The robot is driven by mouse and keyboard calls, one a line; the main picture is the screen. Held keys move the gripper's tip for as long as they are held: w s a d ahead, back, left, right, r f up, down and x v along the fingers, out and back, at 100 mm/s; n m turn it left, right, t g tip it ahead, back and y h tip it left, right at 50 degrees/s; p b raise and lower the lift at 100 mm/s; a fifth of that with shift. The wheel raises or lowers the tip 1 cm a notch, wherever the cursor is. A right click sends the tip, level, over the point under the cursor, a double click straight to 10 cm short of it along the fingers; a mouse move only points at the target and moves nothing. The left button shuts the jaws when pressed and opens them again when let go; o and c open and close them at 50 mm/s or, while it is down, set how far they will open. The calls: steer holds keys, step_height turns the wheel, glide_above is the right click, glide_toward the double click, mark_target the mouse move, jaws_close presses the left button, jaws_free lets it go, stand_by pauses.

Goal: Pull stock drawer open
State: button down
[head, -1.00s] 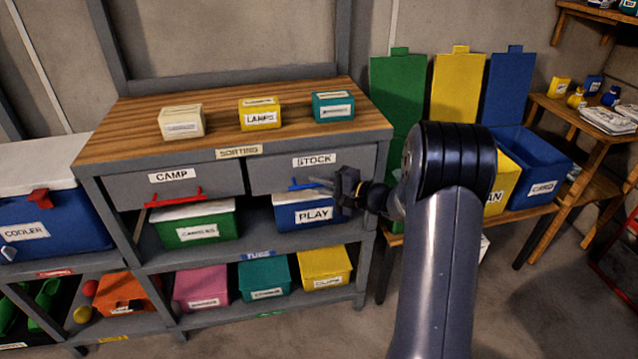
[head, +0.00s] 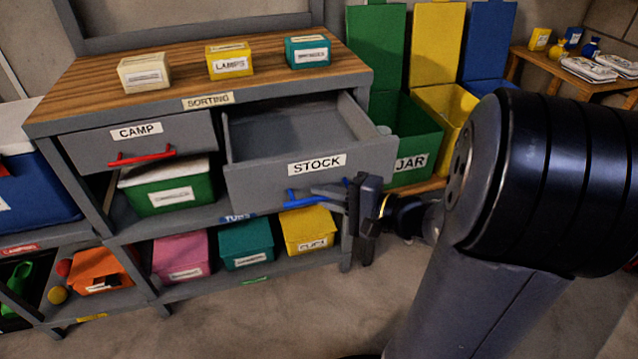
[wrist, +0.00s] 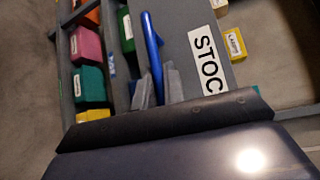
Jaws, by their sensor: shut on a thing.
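The stock drawer (head: 262,184) is grey with a white STOCK label and stands well out from the workbench. Its inside shows and looks empty. Its blue handle (head: 302,197) is on the front face, partly hidden by my gripper. My gripper (head: 330,191) is shut on the blue handle. In the wrist view the blue handle (wrist: 151,45) runs between the two grey fingers (wrist: 157,88), beside the drawer's STOCK label.
The camp drawer (head: 190,142) with a red handle is closed on the left. Small labelled boxes stand on the wooden top (head: 180,86). Lidded bins fill the shelves below. A green JAR bin (head: 425,146) stands right of the drawer. The floor in front is clear.

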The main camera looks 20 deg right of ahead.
steer(key=shift+s, duration=0.45)
steer(key=c, duration=1.5)
jaws_free()
steer(key=shift+d, duration=0.15)
steer(key=p+v, duration=0.1)
steer(key=v, duration=0.9)
steer(key=shift+s+d+p, duration=0.2)
steer(key=shift+s+p, duration=0.05)
steer(key=shift+p, duration=0.1)
steer(key=shift+w, duration=0.1)
steer(key=b+x, duration=0.1)
steer(key=x, duration=0.9)
steer(key=shift+w+a+b, duration=0.2)
steer(key=shift+a+b, duration=0.1)
steer(key=shift+b, duration=0.1)
